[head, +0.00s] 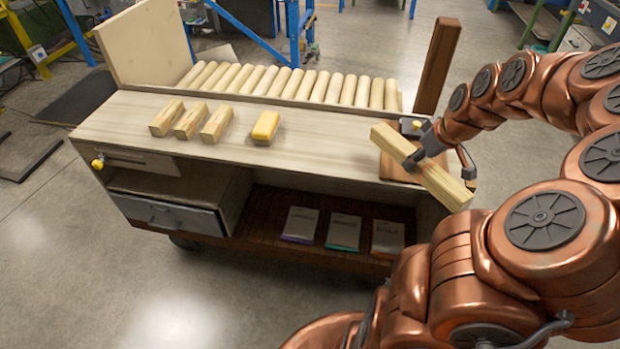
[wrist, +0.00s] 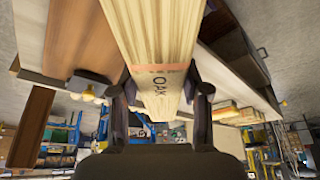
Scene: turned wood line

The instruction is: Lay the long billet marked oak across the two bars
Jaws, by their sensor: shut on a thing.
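The long pale wood billet (head: 391,142) is held in my gripper (head: 438,164) above the right end of the workbench. It lies slanted, its near end lower right in the head view, reaching past the bench's front edge. In the wrist view the billet (wrist: 150,28) runs away between the two fingers of my gripper (wrist: 160,76), with a red band and the word OAK on its face. A brown board (head: 393,168) lies on the bench under the billet, partly hidden by it. I cannot make out the two bars for certain.
Three short billets (head: 191,122) and a yellow block (head: 265,126) sit on the bench's left and middle. A row of wooden rollers (head: 290,84) runs behind. A dark brown post (head: 436,66) stands at the back right. The bench top (head: 325,146) between block and board is clear.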

